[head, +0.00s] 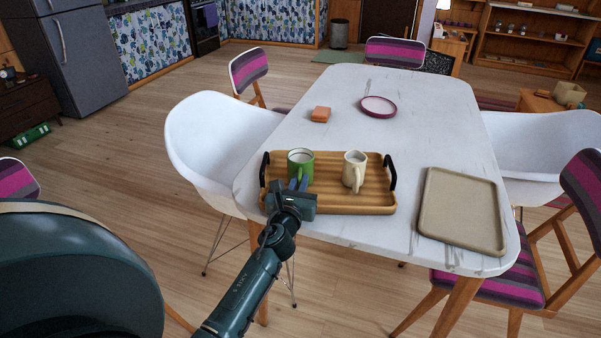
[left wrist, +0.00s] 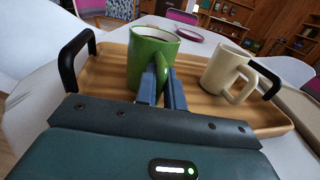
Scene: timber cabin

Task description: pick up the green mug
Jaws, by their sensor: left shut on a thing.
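The green mug (head: 301,162) stands upright on the left part of a wooden tray (head: 335,203) with black handles. Its handle faces my left gripper (head: 298,186). In the left wrist view, the green mug (left wrist: 148,58) shows a pale inside, and the blue-grey fingers of my left gripper (left wrist: 161,88) are shut on its handle. The fingers partly hide the handle. The mug appears to be still on the tray. A cream mug (head: 354,170) stands apart to the right on the same tray; it also shows in the left wrist view (left wrist: 224,70). My right gripper is not in view.
The tray lies at the near edge of a white table (head: 420,110). A beige tray (head: 460,210) lies to the right, and an orange block (head: 320,114) and a pink-rimmed plate (head: 378,107) lie farther back. White chairs (head: 205,140) flank the table.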

